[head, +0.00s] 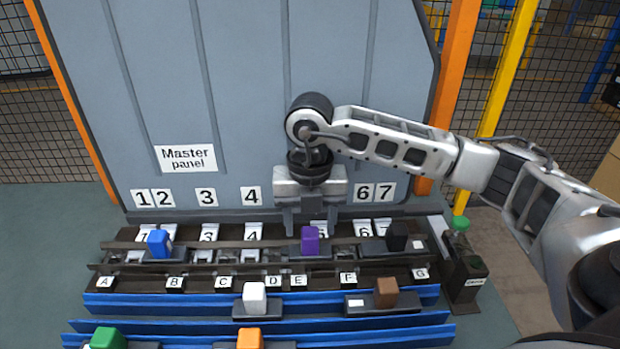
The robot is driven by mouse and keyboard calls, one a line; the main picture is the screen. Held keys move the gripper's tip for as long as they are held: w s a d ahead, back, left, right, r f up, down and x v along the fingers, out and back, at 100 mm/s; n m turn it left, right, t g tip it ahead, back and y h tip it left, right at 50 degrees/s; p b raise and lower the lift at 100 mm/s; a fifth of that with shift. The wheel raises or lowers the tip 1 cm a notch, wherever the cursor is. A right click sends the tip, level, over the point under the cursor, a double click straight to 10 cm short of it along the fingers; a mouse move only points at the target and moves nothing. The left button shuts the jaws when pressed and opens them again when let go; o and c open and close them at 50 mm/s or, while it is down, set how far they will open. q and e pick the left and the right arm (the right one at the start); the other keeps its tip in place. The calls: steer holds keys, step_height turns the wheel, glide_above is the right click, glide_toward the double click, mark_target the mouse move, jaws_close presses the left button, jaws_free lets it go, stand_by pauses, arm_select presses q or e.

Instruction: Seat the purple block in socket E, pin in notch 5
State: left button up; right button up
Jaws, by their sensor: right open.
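The purple block (310,240) stands upright in the dark rail of the line, behind and slightly right of the label E (299,281). My right gripper (305,222) points down just above and behind the block. Its jaws are open, and I cannot tell whether they touch the block. The gripper hides the panel number between 4 and 6, and most of the small tag 5 (319,228) behind the block. The pin and the notch cannot be made out. My left gripper is not in view.
A blue block (158,243) and a black block (396,237) stand in the same rail. White (255,297), brown (386,291), green (108,339) and orange (249,339) blocks sit on blue racks in front.

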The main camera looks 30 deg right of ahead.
step_height(320, 180, up, 13)
steer(key=shift+r, duration=0.2)
stand_by(0.6)
